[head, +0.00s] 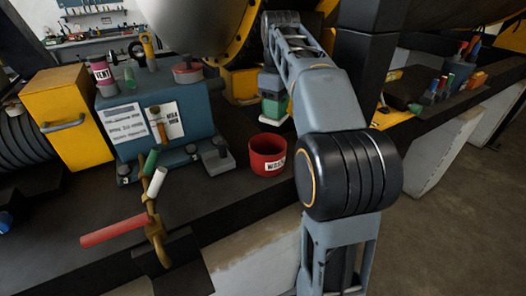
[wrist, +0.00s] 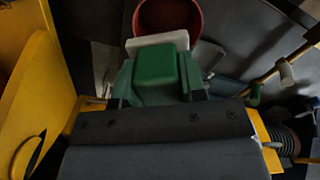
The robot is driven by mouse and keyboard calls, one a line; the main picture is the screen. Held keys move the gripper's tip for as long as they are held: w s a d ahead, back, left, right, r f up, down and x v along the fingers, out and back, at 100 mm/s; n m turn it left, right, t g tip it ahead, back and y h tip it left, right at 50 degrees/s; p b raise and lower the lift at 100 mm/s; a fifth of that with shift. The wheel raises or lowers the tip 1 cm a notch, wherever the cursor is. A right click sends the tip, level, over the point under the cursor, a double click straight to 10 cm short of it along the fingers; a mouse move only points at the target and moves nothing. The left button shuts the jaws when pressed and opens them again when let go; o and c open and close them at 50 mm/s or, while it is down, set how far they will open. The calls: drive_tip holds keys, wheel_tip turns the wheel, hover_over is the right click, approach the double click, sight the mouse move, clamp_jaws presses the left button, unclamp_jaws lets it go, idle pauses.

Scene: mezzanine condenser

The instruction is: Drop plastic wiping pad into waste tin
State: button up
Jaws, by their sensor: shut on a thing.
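The wiping pad, a green block on a white base, is held in my gripper (wrist: 158,82). In the wrist view, the pad (wrist: 155,62) sits between the two fingers, its white edge pointing toward the tin. In the head view, the pad (head: 274,107) hangs below my gripper (head: 271,88), above and behind the tin. The waste tin (head: 267,155) is a red, open-topped cup with a white label, standing on the dark bench. Its red rim also shows at the top of the wrist view (wrist: 196,28), beyond the pad and partly hidden by it.
A blue-grey box with paper labels (head: 157,125) stands left of the tin, beside a yellow cabinet (head: 68,117). A brass valve with red, green and white handles (head: 152,215) rises at the front edge. Bare bench (head: 225,195) lies in front of the tin.

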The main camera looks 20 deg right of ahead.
sight(276, 122)
drive_tip(key=shift+f, duration=2.35)
drive_tip(key=shift+s, duration=0.1)
drive_tip(key=o, duration=1.1)
drive_tip(key=shift+c, duration=0.2)
drive_tip(key=shift+r, duration=3.75)
drive_tip(key=shift+a+f, duration=0.1)
drive_tip(key=s+a+f+m+t+b, duration=0.2)
drive_tip(key=s+a+f+m, duration=0.1)
drive_tip(key=s+f, duration=0.5)
drive_tip(key=s+a+f+m+t+b, duration=0.2)
drive_tip(key=s+a+f+m, duration=0.2)
drive_tip(key=f, duration=1.1)
drive_tip(key=s+a, duration=0.2)
drive_tip(key=s, duration=0.2)
drive_tip(key=shift+a+f+t, duration=0.25)
drive_tip(key=shift+a+t, duration=0.05)
drive_tip(key=shift+t, duration=0.1)
